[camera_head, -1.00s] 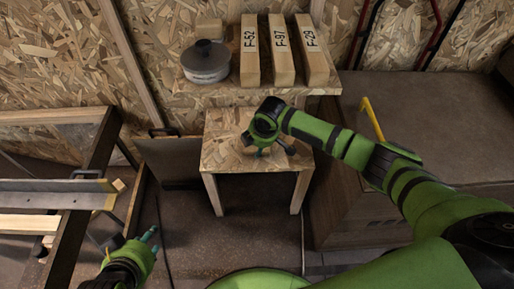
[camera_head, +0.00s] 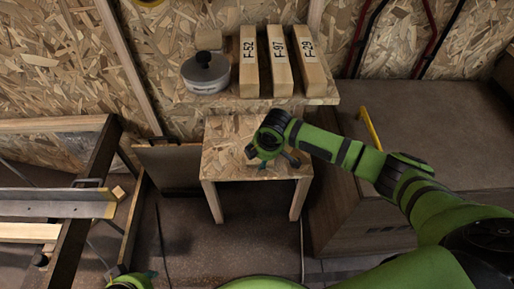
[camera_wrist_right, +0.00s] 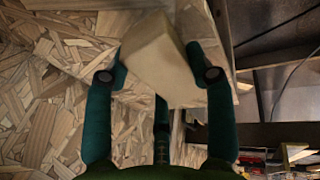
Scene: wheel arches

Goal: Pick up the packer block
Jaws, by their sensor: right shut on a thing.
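The packer block (camera_wrist_right: 163,62), a pale wooden block, sits between the fingers of my right gripper (camera_wrist_right: 158,76) in the right wrist view. The fingers are shut on it from both sides. In the head view my right gripper (camera_head: 268,158) is over the small chipboard table (camera_head: 240,133), and the block is hidden there by the gripper and wrist. I cannot tell whether the block still touches the table. My left gripper (camera_head: 131,281) shows only in part at the bottom edge, and its fingers are not clear.
A shelf (camera_head: 220,102) behind the table holds a grey lidded pot (camera_head: 206,75), a small block (camera_head: 209,40) and three labelled wooden bars (camera_head: 279,62). A brown cabinet (camera_head: 365,205) stands to the right. A dark frame (camera_head: 75,215) with a metal rail is at the left.

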